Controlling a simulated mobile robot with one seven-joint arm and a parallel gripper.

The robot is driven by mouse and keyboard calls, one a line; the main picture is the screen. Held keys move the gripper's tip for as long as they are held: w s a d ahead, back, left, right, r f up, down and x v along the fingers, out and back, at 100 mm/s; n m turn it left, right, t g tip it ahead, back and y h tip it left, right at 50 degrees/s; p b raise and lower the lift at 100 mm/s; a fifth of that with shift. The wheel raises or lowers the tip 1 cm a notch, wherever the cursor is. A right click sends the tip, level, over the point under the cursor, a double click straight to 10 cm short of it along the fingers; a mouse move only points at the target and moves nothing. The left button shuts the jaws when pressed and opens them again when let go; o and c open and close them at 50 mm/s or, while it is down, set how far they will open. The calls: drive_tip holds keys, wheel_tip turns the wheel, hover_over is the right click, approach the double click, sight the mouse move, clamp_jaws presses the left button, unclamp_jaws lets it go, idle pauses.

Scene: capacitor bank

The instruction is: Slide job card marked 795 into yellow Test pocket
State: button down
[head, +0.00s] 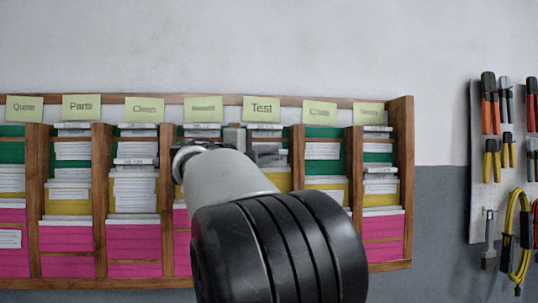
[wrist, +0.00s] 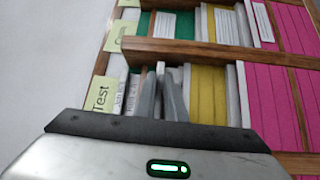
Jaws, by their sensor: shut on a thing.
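My gripper (head: 232,142) is at the Test column of the rack, with my arm hiding much of it in the head view. In the wrist view its fingers (wrist: 163,82) are close together, shut on a thin pale card (wrist: 160,68) seen nearly edge-on. The card's number cannot be read. The Test label (head: 262,107) is a yellow-green note above the column; it also shows in the wrist view (wrist: 101,94). The yellow Test pocket (wrist: 207,95) lies just right of the fingers in the wrist view. Whether the card touches any pocket cannot be told.
The wooden rack (head: 403,150) has several columns of green, yellow and magenta pockets holding cards. A wooden divider (wrist: 190,52) runs close beside the fingers. A tool board (head: 480,150) with pliers and cables hangs at the right. The wall above is bare.

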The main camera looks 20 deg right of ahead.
drive_tip(key=shift+f+b, duration=0.35)
drive_tip(key=shift+f, duration=0.15)
drive_tip(key=c, duration=1.7)
unclamp_jaws()
drive_tip(key=shift+c, duration=0.2)
